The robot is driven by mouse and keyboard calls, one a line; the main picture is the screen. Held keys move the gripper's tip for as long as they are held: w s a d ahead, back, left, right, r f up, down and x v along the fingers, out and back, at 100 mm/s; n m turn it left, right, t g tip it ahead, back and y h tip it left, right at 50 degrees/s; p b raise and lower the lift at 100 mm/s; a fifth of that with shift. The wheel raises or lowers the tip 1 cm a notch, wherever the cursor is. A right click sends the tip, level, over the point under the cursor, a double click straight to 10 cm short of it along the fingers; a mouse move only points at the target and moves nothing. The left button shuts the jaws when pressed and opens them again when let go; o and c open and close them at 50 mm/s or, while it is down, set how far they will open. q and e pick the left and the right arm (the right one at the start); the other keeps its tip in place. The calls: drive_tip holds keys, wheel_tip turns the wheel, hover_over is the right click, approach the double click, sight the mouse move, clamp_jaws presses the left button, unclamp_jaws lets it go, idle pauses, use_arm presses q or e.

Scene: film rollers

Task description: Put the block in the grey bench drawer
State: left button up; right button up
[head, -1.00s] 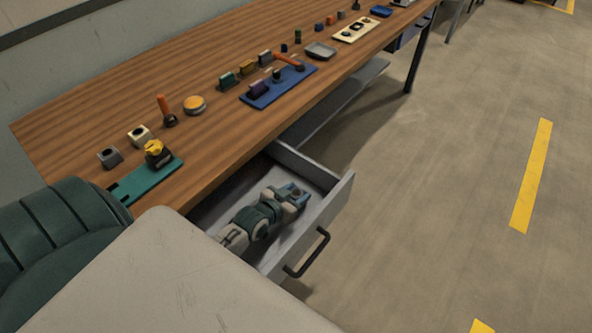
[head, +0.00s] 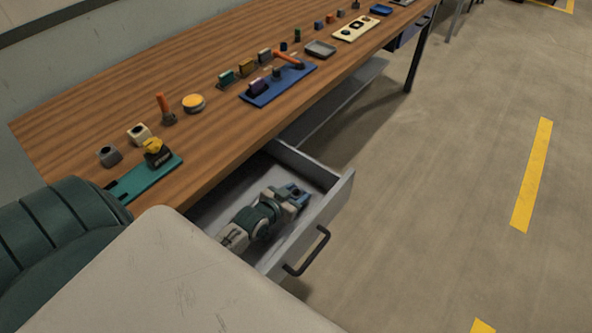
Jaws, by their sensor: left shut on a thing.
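The grey bench drawer (head: 328,208) is pulled out from under the wooden bench, with its dark handle on the front. My left gripper (head: 294,193) is in or just over the open drawer, between its walls. It is shut on the block, which is mostly hidden by the fingers; its colour and shape are hard to tell. I cannot tell whether the block touches the drawer floor. My right gripper is not in view.
The bench top (head: 90,105) holds a green plate (head: 148,178) with a yellow-topped part, a blue board (head: 275,88), a grey tray (head: 320,49) and several small blocks. The concrete floor to the right of the drawer is clear.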

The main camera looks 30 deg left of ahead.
use_arm(q)
drive_tip(key=o, duration=1.3)
drive_tip(key=shift+f, duration=0.2)
drive_tip(key=shift+r, duration=0.2)
drive_tip(key=shift+s+a+r+p, duration=0.15)
drive_tip(key=shift+s+r+p, duration=0.35)
drive_tip(key=shift+s+r, duration=0.05)
drive_tip(key=p+v, duration=0.1)
drive_tip(key=v, duration=1)
drive_tip(key=shift+w+r, duration=0.1)
drive_tip(key=shift+r, duration=0.05)
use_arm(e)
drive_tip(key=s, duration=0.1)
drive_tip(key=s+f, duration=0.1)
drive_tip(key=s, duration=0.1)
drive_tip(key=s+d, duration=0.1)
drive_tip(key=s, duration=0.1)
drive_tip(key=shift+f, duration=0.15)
